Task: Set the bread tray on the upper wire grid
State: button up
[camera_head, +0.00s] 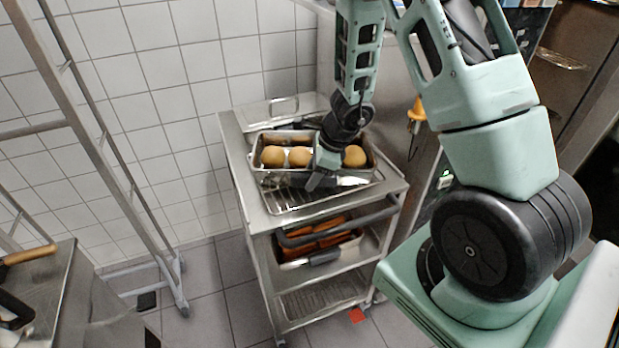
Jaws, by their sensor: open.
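The bread tray (273,179) is a metal pan with several round golden buns, over the top of a steel trolley. The upper wire grid (287,206) lies on the trolley top, its front part showing below the tray's near wall. The tray overlaps the grid's rear in the picture; I cannot tell whether it rests on it. My gripper (318,181) is open at the middle of the tray's near wall, pointing down. It hides part of the wall and the buns behind. Contact between fingers and tray is unclear.
The trolley (247,196) has a dark handle (345,222) in front. Its middle shelf holds a dark-handled tray (326,255) of orange-brown food. A lower wire grid (320,300) is empty. A metal rack frame (80,130) and a counter (75,300) stand left, with floor between.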

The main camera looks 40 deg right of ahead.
jog(key=v, duration=0.5)
jog(key=shift+p, duration=0.3)
jog(key=s+a+r+n+g+y, duration=0.1)
jog(key=s+a+r+n, duration=0.2)
jog(key=a+n, duration=0.3)
jog(key=s+a+r+n+g, duration=0.1)
jog(key=s+a+r+n, duration=0.2)
jog(key=a+n, duration=0.35)
jog(key=s+a+r+n+g+y, duration=0.1)
jog(key=s+a+r+n, duration=0.25)
jog(key=a, duration=0.45)
jog(key=s+a+r+n+h, duration=0.2)
jog(key=s+n, duration=0.4)
jog(key=n, duration=0.2)
jog(key=s+a+r+n+h, duration=0.2)
jog(key=s+n, duration=0.4)
jog(key=n, duration=0.3)
jog(key=shift+s+a+r+h, duration=0.3)
jog(key=shift+s+a, duration=0.1)
jog(key=shift+a, duration=0.2)
